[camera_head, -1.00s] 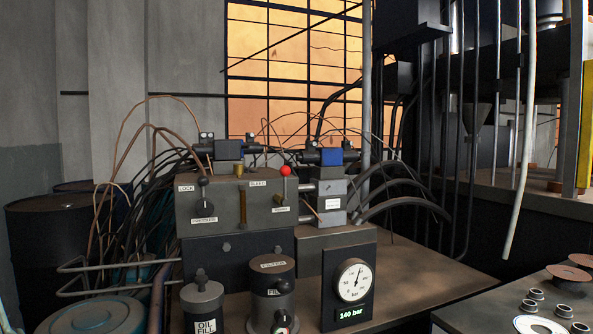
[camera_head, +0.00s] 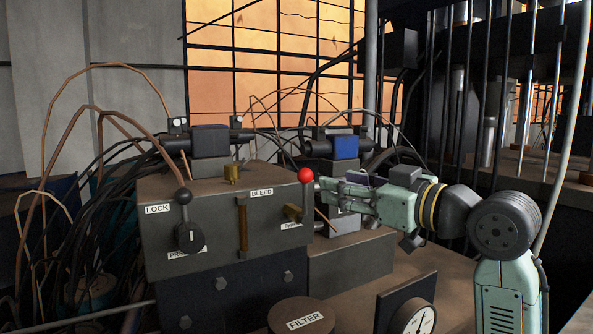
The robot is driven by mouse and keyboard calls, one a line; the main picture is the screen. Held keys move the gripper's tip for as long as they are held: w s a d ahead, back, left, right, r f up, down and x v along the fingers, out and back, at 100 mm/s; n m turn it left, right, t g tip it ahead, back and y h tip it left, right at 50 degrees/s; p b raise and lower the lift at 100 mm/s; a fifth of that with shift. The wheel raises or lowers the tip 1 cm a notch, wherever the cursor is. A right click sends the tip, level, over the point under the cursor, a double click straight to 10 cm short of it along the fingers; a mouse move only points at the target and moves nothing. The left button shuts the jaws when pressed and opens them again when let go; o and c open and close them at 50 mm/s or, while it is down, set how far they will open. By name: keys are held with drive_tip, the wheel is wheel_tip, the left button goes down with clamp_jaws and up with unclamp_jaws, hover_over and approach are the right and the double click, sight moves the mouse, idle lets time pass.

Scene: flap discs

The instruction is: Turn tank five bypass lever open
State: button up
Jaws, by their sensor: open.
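A lever with a red ball knob (camera_head: 305,175) stands upright at the right end of the grey valve block (camera_head: 215,215). The small label (camera_head: 292,225) below it is too small to read surely, so I cannot tell if it names the tank five bypass. A second lever with a black ball knob (camera_head: 183,196) stands at the left of the block, between a LOCK label and a partly covered label. My gripper (camera_head: 322,191) comes in from the right, open, with its fingertips close to the right of the red-knobbed lever. Contact cannot be told, and no held object shows.
A brass rod (camera_head: 243,228) runs down the block's front under the BLEED label. Blue-topped valves (camera_head: 346,147) and hoses stand behind. A FILTER cap (camera_head: 303,318) and a gauge (camera_head: 418,320) are in front. Cables crowd the left side.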

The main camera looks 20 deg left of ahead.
sight(311, 176)
drive_tip(key=p+x, duration=0.2)
drive_tip(key=x, duration=0.8)
drive_tip(key=shift+w+a, duration=0.15)
drive_tip(key=shift+a, duration=0.05)
drive_tip(key=shift+c, duration=0.3)
clamp_jaws()
